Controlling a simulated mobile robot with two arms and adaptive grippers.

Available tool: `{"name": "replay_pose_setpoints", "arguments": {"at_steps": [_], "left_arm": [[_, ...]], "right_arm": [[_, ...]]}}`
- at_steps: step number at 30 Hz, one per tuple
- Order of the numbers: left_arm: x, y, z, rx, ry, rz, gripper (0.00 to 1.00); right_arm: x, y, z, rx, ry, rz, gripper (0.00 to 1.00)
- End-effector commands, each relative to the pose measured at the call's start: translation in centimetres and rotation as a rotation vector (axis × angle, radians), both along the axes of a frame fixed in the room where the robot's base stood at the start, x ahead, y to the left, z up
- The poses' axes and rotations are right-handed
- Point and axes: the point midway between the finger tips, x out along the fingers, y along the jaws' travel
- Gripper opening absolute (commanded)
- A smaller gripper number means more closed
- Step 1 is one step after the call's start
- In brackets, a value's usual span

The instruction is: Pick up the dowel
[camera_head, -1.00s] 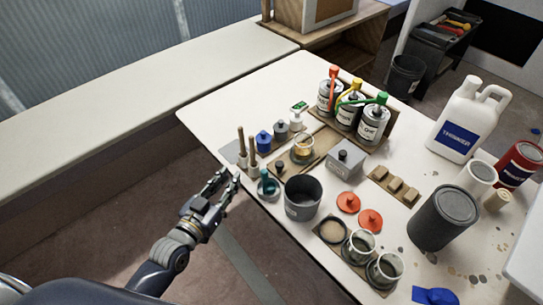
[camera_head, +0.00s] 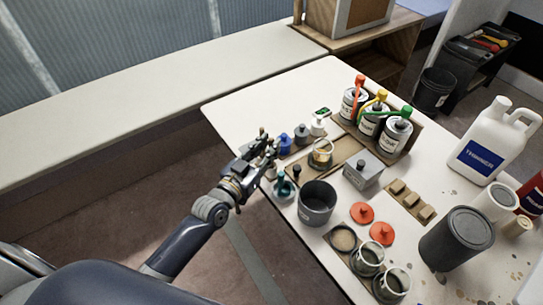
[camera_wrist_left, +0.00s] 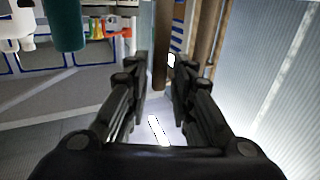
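My left gripper (camera_head: 266,146) is over the near-left edge of the table, where the dowels stand; it hides them in the head view. In the left wrist view the gripper (camera_wrist_left: 158,75) is open, its two black fingers spread. My right gripper is not in view.
A teal jar (camera_head: 284,187) and a dark grey pot (camera_head: 316,203) stand close below the gripper. Small blue (camera_head: 284,143) and white (camera_head: 318,126) bottles stand right of it. Cans with coloured spouts (camera_head: 397,133) are farther back. The table's far-left corner (camera_head: 240,105) is clear.

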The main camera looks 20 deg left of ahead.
Motion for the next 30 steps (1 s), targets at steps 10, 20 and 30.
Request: {"name": "replay_pose_setpoints", "arguments": {"at_steps": [10, 20, 30], "left_arm": [[2.0, -0.6, 0.0, 0.001, 0.000, 0.000, 0.22], [2.0, -0.6, 0.0, 0.000, 0.000, 0.000, 0.00], [2.0, -0.6, 1.1, -0.002, -0.004, 0.000, 0.00]], "right_arm": [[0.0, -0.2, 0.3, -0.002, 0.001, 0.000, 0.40], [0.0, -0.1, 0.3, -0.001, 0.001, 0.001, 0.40], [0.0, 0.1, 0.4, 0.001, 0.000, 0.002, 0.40]]}}
